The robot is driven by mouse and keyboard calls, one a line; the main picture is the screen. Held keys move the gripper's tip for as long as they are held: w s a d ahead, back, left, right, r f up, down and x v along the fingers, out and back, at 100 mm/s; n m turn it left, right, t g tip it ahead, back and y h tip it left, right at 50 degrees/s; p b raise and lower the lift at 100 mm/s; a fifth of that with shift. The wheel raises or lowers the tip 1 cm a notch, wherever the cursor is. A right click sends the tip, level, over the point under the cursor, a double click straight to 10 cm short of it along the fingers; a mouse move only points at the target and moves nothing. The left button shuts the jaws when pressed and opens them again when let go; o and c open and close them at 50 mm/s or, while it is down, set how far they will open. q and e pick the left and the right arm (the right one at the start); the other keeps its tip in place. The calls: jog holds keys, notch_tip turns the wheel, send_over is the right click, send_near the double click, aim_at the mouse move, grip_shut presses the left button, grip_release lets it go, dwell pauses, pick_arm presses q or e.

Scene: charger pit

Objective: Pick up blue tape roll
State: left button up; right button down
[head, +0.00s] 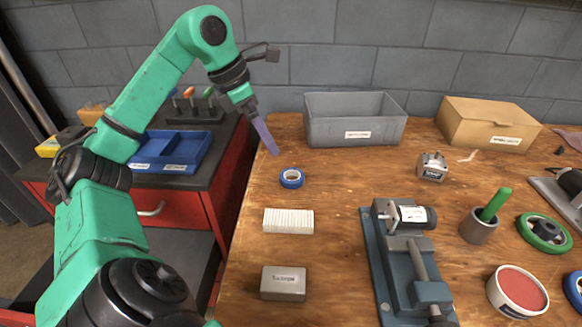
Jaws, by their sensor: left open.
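The blue tape roll (292,178) lies flat on the wooden workbench (335,180), left of the middle, in front of the grey bin. My left gripper (266,137) hangs above and behind the roll, a little to its left, at the bench's left back edge. Its fingers point down and are apart from the roll, with nothing seen between them. The fingers are seen nearly edge-on. My right gripper is not in this view.
A grey bin (355,124) and a cardboard box (490,126) stand at the back. A blue tray (176,150) is on the red cabinet.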

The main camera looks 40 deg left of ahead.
aim_at(289, 172)
pick_arm(q)
jog(key=x, duration=0.4)
jog(key=b+x, duration=0.1)
jog(key=x, duration=0.8)
jog(key=shift+d+r, duration=0.1)
jog(key=shift+d, duration=0.2)
jog(key=shift+s+r, duration=0.1)
jog(key=c, duration=1.3)
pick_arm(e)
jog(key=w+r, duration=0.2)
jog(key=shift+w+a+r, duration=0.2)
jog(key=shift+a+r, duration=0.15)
